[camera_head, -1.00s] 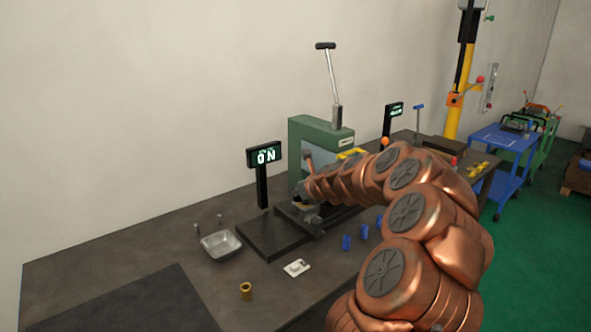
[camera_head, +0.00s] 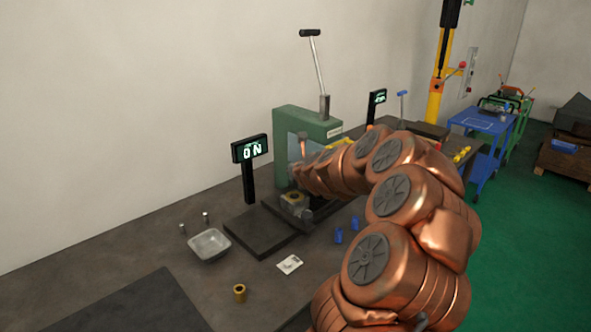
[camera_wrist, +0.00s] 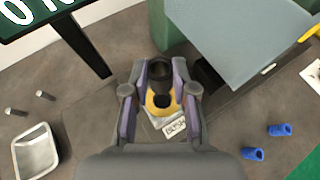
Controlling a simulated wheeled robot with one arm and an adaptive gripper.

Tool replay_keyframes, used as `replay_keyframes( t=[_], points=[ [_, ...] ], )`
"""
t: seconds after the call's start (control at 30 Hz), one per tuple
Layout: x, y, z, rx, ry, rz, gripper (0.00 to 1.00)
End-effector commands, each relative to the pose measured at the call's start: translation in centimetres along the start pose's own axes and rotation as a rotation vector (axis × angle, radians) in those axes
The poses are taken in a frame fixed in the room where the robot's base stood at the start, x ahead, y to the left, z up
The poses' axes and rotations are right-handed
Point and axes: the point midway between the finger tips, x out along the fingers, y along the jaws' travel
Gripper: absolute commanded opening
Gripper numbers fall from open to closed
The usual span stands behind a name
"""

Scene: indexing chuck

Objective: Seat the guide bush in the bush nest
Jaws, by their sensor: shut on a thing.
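A gold guide bush (camera_wrist: 160,103) with a dark bore sits between the fingers of my gripper (camera_wrist: 161,88) in the wrist view. The gripper is shut on it. A white label reading BUSH (camera_wrist: 175,129) lies just below it, marking the bush nest area. The gold bush also shows in the head view (camera_head: 293,197), low in front of the green press. I cannot tell whether it is in the nest or just above it; the fingers hide much of the nest. A dark round part (camera_wrist: 160,70) shows beyond the bush.
The green press (camera_head: 296,130) with a raised lever and clear guard stands behind. A metal tray (camera_head: 209,245), another gold bush (camera_head: 239,293), a white plate (camera_head: 289,264) and blue cylinders (camera_head: 339,235) stand on the bench.

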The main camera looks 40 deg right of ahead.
Motion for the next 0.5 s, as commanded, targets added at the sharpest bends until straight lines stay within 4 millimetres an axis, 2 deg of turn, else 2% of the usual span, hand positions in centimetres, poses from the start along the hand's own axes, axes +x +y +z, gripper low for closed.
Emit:
replay_keyframes(
  t=[0.5],
  points=[
    [1.9, -0.1, -4.0, 0.001, 0.000, -0.001, 0.00]
  ],
)
